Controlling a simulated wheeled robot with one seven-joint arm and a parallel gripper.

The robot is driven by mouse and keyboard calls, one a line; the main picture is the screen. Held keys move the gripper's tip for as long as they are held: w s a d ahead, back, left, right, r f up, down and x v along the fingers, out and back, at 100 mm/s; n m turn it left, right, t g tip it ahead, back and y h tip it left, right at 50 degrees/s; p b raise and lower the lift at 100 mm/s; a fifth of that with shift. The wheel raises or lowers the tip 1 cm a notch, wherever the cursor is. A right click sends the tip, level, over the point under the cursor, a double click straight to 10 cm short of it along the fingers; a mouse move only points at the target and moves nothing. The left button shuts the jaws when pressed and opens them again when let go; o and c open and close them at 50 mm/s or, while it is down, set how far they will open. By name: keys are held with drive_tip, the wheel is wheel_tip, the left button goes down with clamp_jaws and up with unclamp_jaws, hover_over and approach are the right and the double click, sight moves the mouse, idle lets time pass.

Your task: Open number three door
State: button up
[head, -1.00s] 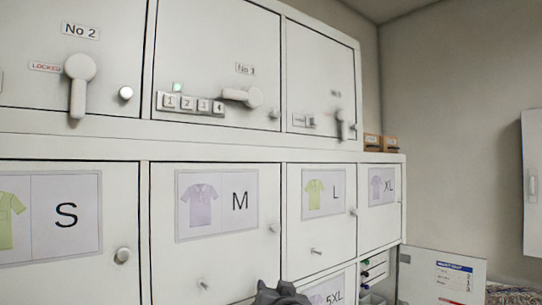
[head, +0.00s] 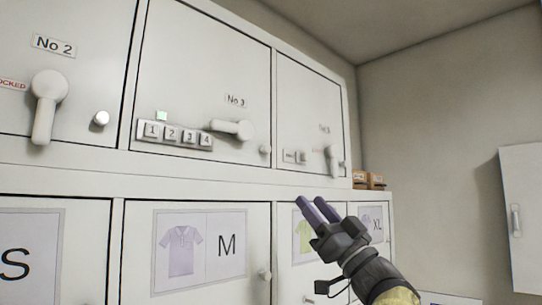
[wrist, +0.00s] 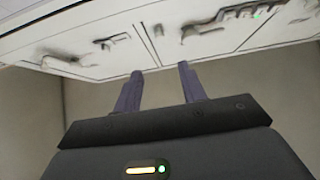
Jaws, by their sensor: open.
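The No 3 door (head: 205,75) is a white upper locker door, shut, in the middle of the head view. Its lever handle (head: 232,129) lies level, pointing left. A keypad (head: 174,134) with buttons 1 to 4 sits left of the handle, with a green light (head: 161,115) above it. A round knob (head: 265,149) is at the door's lower right. My gripper (head: 318,208) is open and empty, below and right of the handle, in front of the lower lockers. In the wrist view its two fingers (wrist: 158,80) point toward the blurred, tilted locker fronts.
Left is the No 2 door (head: 60,75) with its handle hanging down and a red label. Another upper door (head: 310,95) is on the right. Lower doors carry shirt-size labels such as M (head: 200,248). Small brown boxes (head: 368,180) stand at the right end.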

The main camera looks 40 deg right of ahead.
sight(269, 150)
drive_tip(key=shift+h, duration=0.3)
drive_tip(key=p+x, duration=1)
drive_tip(key=x, duration=0.7)
drive_tip(key=shift+r, duration=0.15)
clamp_jaws()
